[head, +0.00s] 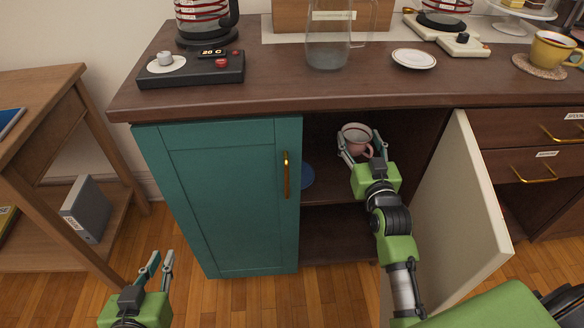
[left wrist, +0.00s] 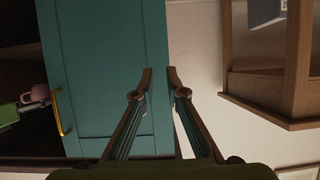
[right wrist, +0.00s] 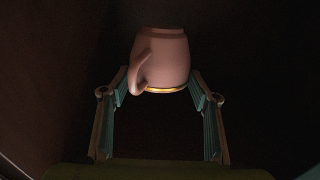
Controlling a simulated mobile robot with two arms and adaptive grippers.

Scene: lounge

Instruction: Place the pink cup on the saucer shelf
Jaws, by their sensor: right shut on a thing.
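The pink cup (head: 356,134) is inside the open cabinet, between the fingers of my right gripper (head: 357,146). In the right wrist view the pink cup (right wrist: 163,60) sits between the two fingers, its handle to the left and a gold band near the gripper. My right gripper is shut on it. The cabinet shelf (head: 335,190) lies below the cup; a blue round thing (head: 307,177), perhaps a saucer, shows partly behind the teal door. I see no label on this shelf. My left gripper (head: 161,262) is empty, with a gap between its fingertips, before the teal door.
The teal door (head: 225,195) is closed at the left; the cream door (head: 455,205) stands open, right of my right arm. The countertop (head: 280,85) above holds a glass pitcher (head: 328,45), a white saucer (head: 414,58) and a yellow cup (head: 551,50). A wooden side table (head: 45,100) stands left.

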